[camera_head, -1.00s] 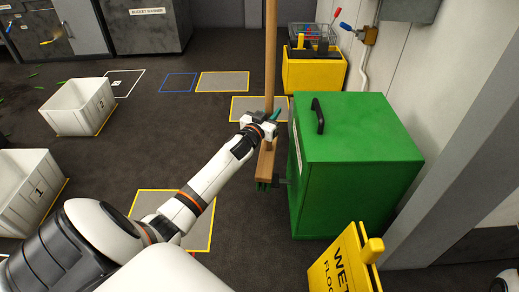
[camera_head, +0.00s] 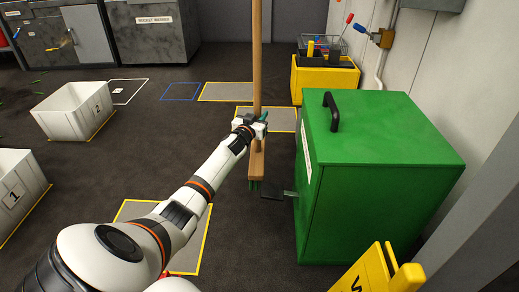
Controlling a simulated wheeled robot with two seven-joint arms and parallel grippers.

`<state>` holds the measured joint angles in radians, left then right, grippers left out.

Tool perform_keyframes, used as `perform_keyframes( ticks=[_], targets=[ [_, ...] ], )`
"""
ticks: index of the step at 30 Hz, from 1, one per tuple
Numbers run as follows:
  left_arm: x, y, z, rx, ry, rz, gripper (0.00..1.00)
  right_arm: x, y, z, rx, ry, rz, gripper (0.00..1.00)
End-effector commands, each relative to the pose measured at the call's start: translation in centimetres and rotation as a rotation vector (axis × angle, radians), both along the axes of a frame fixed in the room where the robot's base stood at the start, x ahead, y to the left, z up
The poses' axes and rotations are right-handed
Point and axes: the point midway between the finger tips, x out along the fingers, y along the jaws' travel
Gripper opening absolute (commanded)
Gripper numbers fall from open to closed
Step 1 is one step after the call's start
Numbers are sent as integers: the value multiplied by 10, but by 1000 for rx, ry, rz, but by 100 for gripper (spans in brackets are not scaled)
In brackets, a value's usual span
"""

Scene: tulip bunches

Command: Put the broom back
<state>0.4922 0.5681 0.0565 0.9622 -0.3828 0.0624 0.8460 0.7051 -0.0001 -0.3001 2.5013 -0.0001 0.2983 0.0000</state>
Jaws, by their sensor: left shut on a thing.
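The broom stands upright in the middle of the head view, with a long wooden handle (camera_head: 257,60) and a wooden head (camera_head: 257,160) with green bristles (camera_head: 256,185) at the bottom. My left gripper (camera_head: 258,124) is shut on the handle just above the head. The fingers partly hide that stretch of handle. The top of the handle runs out of the picture. I cannot tell whether the bristles touch the floor. My right gripper is not in view.
A green cabinet (camera_head: 385,150) with a black handle and a dark pedal (camera_head: 277,193) stands just right of the broom. A yellow bin (camera_head: 325,80), white crates (camera_head: 73,108) and a yellow sign (camera_head: 380,272) stand around. Yellow-outlined grey floor patches (camera_head: 228,92) lie behind and in front.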

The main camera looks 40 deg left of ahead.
Motion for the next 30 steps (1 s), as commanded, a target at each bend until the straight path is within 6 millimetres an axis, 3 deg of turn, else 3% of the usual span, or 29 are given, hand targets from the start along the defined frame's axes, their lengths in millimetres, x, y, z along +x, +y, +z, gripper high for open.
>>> perform_keyframes(
  ticks=[1, 6, 16, 24, 30],
  targets=[
    [1, 0, -19, -2, -7, 0, 0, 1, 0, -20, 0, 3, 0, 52],
    [1, 0, -48, -1, -8, 0, 0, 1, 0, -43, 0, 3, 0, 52],
    [1, 0, -67, 0, -7, -1, 0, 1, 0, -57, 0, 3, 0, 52],
    [1, 0, -104, 0, -7, -1, 0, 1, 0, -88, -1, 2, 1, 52],
    [1, 0, -103, 1, -7, -1, 0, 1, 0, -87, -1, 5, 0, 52]
  ],
)
